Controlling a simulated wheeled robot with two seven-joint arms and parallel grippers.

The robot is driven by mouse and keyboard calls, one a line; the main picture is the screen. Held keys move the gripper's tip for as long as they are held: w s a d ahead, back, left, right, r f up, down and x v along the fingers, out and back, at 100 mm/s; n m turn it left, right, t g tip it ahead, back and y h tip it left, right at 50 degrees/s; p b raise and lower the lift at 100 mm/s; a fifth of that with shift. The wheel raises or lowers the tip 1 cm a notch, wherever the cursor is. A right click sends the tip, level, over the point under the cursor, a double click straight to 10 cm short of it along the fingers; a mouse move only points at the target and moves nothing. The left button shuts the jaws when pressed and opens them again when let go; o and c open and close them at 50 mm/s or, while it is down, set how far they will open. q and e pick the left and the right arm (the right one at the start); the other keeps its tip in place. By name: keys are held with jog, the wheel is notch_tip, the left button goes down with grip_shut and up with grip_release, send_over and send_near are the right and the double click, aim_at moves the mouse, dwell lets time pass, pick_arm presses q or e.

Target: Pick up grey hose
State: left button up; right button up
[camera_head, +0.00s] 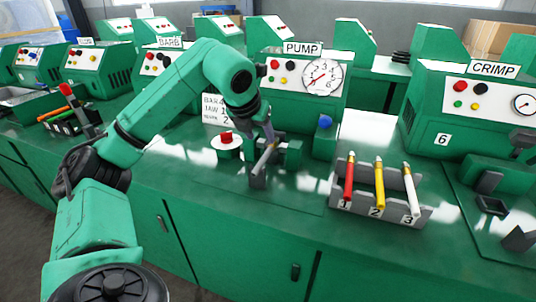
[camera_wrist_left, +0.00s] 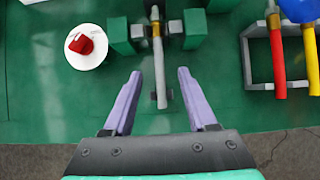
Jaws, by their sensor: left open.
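The grey hose (camera_wrist_left: 161,85) lies in a holder between two green blocks (camera_wrist_left: 196,28) at the pump station, with a brass-coloured fitting near its far end. In the head view the hose (camera_head: 261,161) is partly hidden by my left gripper (camera_head: 268,132). In the left wrist view my left gripper (camera_wrist_left: 158,76) is open, with one purple finger on each side of the hose's near part. Both fingers are apart from the hose. How far above it they are is hard to tell. My right gripper is not in view.
A rack (camera_head: 338,204) with red, yellow and white hoses stands to the right. A red button on a white disc (camera_head: 215,142) is just left of the holder, and a blue button (camera_head: 325,122) is to its right. The front bench top is mostly clear.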

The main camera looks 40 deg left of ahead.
aim_at(266, 152)
pick_arm(q)
jog(key=x, duration=0.9)
jog(key=shift+a+f, duration=0.2)
jog(key=shift+f, duration=0.05)
jog(key=shift+s+r, duration=0.1)
grip_shut()
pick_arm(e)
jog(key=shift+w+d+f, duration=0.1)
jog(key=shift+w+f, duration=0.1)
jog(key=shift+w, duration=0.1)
